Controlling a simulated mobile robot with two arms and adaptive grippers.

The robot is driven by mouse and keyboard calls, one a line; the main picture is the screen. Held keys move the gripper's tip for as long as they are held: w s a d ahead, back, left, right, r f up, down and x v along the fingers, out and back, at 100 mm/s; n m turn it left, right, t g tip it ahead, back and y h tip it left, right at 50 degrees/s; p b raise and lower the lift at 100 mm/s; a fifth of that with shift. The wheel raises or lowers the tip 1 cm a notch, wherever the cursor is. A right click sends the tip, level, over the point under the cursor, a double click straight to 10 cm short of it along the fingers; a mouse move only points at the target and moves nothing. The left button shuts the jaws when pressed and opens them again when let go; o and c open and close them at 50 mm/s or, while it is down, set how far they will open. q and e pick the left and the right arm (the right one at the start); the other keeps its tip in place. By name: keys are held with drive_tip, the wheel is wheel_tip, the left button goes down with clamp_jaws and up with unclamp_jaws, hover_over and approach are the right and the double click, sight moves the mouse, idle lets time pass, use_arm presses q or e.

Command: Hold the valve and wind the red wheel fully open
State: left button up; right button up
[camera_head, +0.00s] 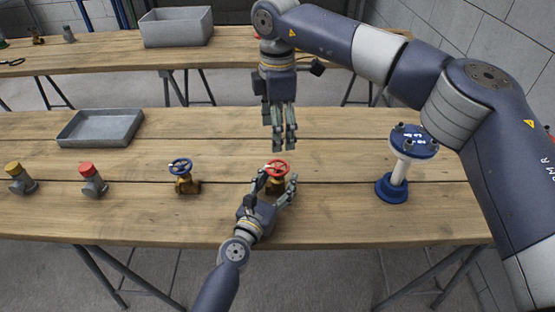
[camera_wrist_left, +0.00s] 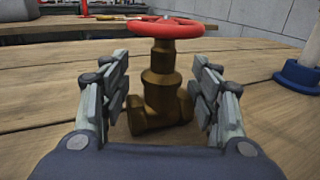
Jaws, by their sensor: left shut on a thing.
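The brass valve with a red wheel (camera_head: 277,167) stands upright on the near wooden table. My left gripper (camera_head: 276,180) reaches it from the front, with one finger on each side of the body. In the left wrist view the brass body (camera_wrist_left: 160,88) sits between the fingers, below the red wheel (camera_wrist_left: 166,27). The left gripper is shut on the valve body, and the wheel is clear above its fingers. My right gripper (camera_head: 284,148) hangs above and behind the wheel, fingers pointing down, apart from it. Its finger gap is hard to judge.
A brass valve with a blue wheel (camera_head: 181,167) stands to the left. Fittings with red (camera_head: 90,170) and yellow (camera_head: 14,170) caps stand farther left. A grey tray (camera_head: 72,138) lies behind them. A blue and white flanged pipe (camera_head: 399,168) stands to the right.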

sight(278, 165)
wheel_tip(278, 165, down, 10)
drive_tip(key=shift+f, duration=0.1)
idle(0.4)
drive_tip(key=c, duration=1.1)
